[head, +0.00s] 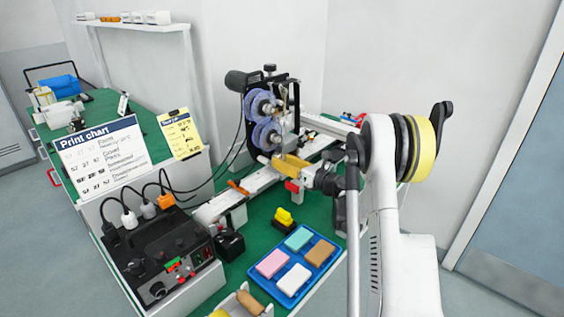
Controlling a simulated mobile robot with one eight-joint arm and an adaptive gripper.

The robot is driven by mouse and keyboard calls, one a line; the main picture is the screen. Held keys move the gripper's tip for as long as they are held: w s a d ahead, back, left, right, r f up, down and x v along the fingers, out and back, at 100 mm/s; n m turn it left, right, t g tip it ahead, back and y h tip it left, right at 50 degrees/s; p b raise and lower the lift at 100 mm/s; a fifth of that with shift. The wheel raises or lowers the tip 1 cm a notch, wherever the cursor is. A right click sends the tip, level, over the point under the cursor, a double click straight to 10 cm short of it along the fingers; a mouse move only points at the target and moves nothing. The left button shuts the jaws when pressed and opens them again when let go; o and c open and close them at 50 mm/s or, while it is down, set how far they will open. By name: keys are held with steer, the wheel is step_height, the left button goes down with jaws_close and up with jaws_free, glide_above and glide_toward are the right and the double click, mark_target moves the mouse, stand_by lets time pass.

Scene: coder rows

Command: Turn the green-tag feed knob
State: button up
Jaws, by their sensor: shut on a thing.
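I cannot tell which knob is the green-tag feed knob. My gripper (306,178) is in the middle of the view, below the coder machine (268,118) with its blue reels. It appears shut on a yellow bar (288,166), far to the right of the control box. A small red part (292,187) shows beside the jaws. The exact finger contact is too small to see.
A white rail (255,181) crosses the green bench. A blue tray (305,285) with coloured blocks and a yellow item (284,216) lie in front. The print chart (98,158) and yellow clipboard (180,134) stand at left. Cables run behind the control box.

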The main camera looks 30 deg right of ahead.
steer(key=m+b, duration=0.1)
steer(key=m, duration=0.4)
steer(key=m+b, duration=0.1)
steer(key=m, duration=0.5)
steer(key=shift+a+r+m, duration=0.15)
steer(key=shift+m, duration=0.15)
stand_by(0.4)
steer(key=o, duration=1.2)
steer(key=v, duration=1.2)
